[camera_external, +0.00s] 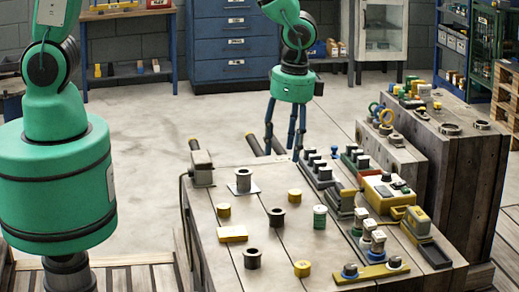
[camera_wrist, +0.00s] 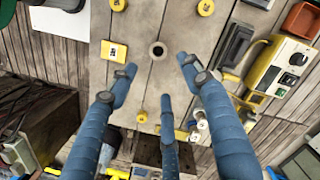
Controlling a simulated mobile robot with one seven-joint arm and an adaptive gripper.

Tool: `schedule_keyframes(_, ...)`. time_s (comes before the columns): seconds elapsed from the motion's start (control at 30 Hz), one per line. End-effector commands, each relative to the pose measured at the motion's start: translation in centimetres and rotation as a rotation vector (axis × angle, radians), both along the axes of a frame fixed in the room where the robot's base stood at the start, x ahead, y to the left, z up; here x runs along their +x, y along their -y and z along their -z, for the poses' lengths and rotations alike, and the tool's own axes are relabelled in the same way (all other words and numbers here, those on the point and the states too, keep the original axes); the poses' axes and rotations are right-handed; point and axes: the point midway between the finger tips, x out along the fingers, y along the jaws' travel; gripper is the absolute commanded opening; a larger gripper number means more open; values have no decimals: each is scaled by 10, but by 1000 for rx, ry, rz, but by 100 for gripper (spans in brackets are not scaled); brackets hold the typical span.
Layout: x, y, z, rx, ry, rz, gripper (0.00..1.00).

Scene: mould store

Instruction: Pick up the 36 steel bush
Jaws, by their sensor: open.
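Several hollow steel bushes stand upright on the grey worktop (camera_external: 205,225) in the outside view. One grey bush (camera_external: 243,180) sits on a pale plate at the back left. A dark bush (camera_external: 277,217) stands mid-table and another dark bush (camera_external: 252,259) nearer the front. I cannot read any size, so I cannot tell which is the 36. My gripper (camera_external: 283,153) is open and empty, its blue fingers pointing down near the back edge. In the wrist view a dark-bored bush (camera_wrist: 157,50) shows just beyond my gripper's spread fingers (camera_wrist: 160,82), apart from them.
Yellow pucks (camera_external: 295,195), a yellow block (camera_external: 232,233) and a green ribbed cylinder (camera_external: 319,217) stand around the bushes. Racks, a yellow instrument (camera_external: 383,192) and gauges crowd the right side. A grey clamp-like block (camera_external: 202,168) is at the back left corner. Gaps of bare worktop lie between pieces.

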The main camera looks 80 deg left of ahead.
Motion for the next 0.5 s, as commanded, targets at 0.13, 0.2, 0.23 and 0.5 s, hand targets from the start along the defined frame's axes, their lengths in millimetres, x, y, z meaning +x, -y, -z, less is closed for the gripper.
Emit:
schedule_keyframes(0.13, 1, 5, 30, 6, -29, 28, 49)
schedule_keyframes(0.2, 1, 6, 37, 7, -37, 36, 49)
schedule_keyframes(0.23, 1, 7, 39, 8, -39, 38, 49)
schedule_keyframes(0.5, 0, 7, 43, 8, -42, 43, 49)
